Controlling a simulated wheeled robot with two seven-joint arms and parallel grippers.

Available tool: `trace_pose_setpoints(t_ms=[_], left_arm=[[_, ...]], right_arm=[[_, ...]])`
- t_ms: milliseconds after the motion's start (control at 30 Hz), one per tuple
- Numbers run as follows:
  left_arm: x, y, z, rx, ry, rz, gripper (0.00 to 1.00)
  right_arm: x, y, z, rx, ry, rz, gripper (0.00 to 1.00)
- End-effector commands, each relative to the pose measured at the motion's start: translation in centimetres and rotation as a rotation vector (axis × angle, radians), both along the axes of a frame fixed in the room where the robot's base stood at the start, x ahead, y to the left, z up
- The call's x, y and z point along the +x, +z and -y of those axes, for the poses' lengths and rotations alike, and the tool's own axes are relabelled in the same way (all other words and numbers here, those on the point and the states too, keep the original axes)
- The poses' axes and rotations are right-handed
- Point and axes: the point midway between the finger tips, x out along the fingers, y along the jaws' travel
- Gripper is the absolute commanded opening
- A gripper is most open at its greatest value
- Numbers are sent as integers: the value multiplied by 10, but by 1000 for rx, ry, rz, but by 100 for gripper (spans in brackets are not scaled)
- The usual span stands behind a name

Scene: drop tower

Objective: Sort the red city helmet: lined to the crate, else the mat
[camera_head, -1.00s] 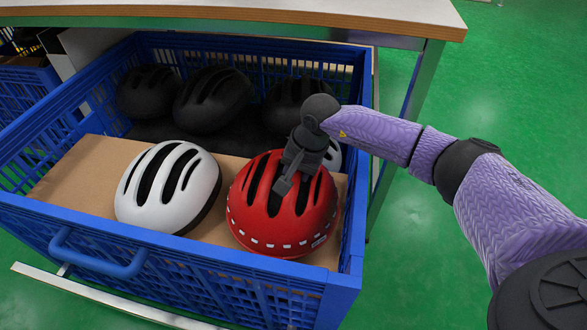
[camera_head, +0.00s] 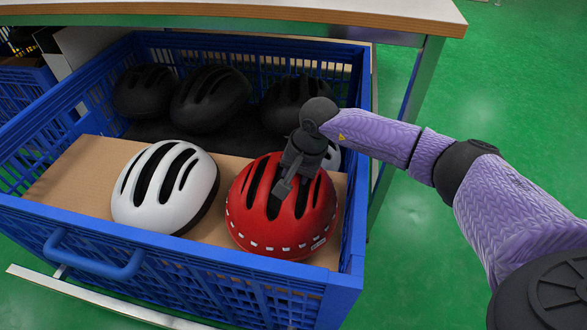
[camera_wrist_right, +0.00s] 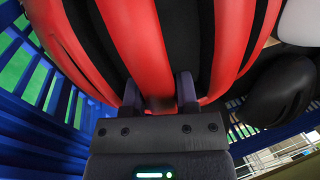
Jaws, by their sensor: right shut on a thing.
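The red helmet (camera_head: 282,222) with black vents and a row of white marks along its rim sits at the front right of the blue crate (camera_head: 190,262), on a cardboard sheet. My right gripper (camera_head: 282,186) is on top of it, shut on a rib of its shell. In the right wrist view the two fingers (camera_wrist_right: 161,95) reach into the vents on either side of a red rib (camera_wrist_right: 140,45). The inside of the helmet faces down and is hidden, so I cannot tell if it is lined. My left gripper and the mat are not in view.
A white helmet (camera_head: 165,188) sits just left of the red one on the cardboard (camera_head: 75,178). Several black helmets (camera_head: 210,98) lie at the back of the crate. A tabletop (camera_head: 250,14) overhangs the crate's back. Green floor (camera_head: 500,90) is clear at right.

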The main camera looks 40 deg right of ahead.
Motion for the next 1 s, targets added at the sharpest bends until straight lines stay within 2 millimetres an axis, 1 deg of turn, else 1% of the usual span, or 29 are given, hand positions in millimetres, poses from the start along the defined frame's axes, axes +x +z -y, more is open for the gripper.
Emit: trace_pose_setpoints(t_ms=[167,200,267,300,400,500,533,567,833,1000], left_arm=[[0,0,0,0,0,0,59],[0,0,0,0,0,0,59],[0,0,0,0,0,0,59],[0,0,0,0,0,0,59],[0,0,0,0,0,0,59],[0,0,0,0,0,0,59],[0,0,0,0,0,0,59],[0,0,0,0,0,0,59],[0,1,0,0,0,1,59],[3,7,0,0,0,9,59]], right_arm=[[0,0,0,0,0,0,0],[0,0,0,0,0,0,39],[0,0,0,0,0,0,52],[0,0,0,0,0,0,60],[0,0,0,0,0,0,78],[0,0,0,0,0,0,78],[0,0,0,-1,0,-1,57],[0,0,0,-1,0,-1,55],[0,1,0,-1,0,-1,55],[0,12,0,0,0,1,55]])
